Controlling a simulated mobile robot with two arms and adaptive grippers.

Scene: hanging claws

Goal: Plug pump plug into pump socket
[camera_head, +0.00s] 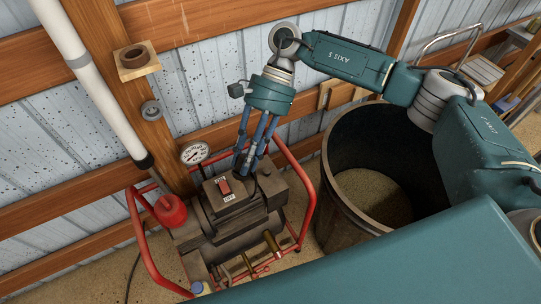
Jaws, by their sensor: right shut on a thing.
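The pump (240,205) is a dark, worn machine in a red tubular frame, with a red switch marked OFF on top. My right gripper (243,172) comes down from above at the pump's top, beside the switch. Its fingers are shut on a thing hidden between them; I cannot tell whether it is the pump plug. A small grey round fitting (151,111) sits on the wooden post; I cannot tell whether it is the pump socket. A dark cable (131,277) runs over the floor at the left of the frame. My left gripper is not in view.
A pressure gauge (194,153) stands behind the pump, and a red rounded part (170,211) is at its left. A large dark barrel (338,198) stands to the right. A white pipe (88,78) slants before the wall. A wooden block with a ring (136,60) is on the post.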

